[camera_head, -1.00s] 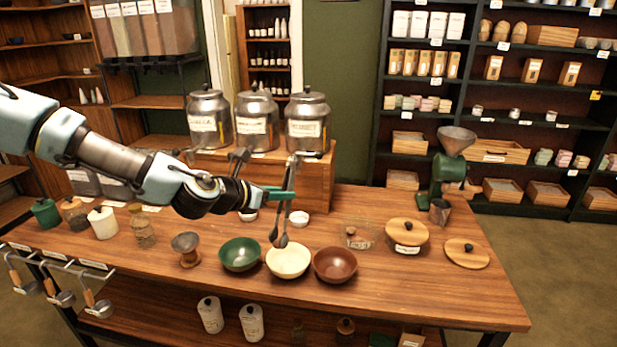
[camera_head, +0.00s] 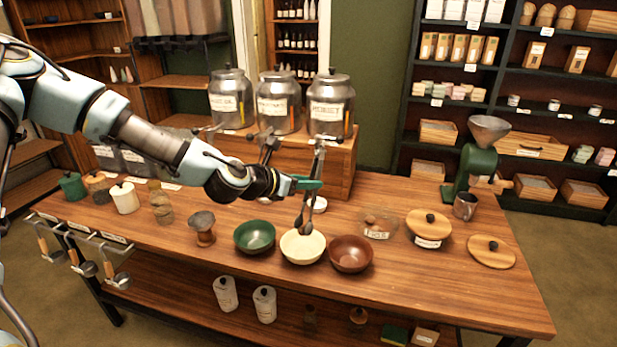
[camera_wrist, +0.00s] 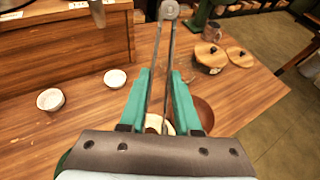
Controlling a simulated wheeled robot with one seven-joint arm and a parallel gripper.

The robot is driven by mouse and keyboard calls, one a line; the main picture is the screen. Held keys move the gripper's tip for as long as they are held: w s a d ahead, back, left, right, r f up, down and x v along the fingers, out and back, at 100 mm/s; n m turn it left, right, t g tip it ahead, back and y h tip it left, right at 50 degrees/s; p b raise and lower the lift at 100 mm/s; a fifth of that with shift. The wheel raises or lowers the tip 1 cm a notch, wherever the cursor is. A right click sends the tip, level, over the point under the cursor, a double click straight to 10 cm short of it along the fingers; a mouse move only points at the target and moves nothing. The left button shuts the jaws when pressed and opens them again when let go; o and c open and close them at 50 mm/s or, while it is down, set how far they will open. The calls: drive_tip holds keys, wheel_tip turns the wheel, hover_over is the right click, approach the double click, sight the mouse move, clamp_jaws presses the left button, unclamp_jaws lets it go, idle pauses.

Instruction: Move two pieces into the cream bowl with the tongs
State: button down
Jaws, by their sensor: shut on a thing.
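My gripper (camera_head: 308,184) is shut on the metal tongs (camera_head: 316,163), which hang tips down. The tong tips are low over the back part of the cream bowl (camera_head: 303,252); whether they hold a piece is too small to tell. In the wrist view the tongs (camera_wrist: 157,65) run between my teal fingers (camera_wrist: 158,95), and the cream bowl (camera_wrist: 154,121) shows only in part below them. A clear dish (camera_head: 380,224) with brownish pieces and a label stands right of the bowls. The cream bowl's contents are not clear.
A green bowl (camera_head: 255,236) stands close left of the cream bowl and a brown bowl (camera_head: 351,254) close right. A wooden-lidded pot (camera_head: 428,228) and a loose lid (camera_head: 491,252) are farther right. Steel canisters (camera_head: 331,104) stand on a wooden box behind.

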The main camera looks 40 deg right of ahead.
wheel_tip(320, 180, down, 6)
drive_tip(key=b, duration=0.4)
idle(0.3)
drive_tip(key=c, duration=1.1)
unclamp_jaws()
drive_tip(key=shift+c, duration=0.2)
wheel_tip(320, 180, up, 10)
drive_tip(key=p, duration=0.6)
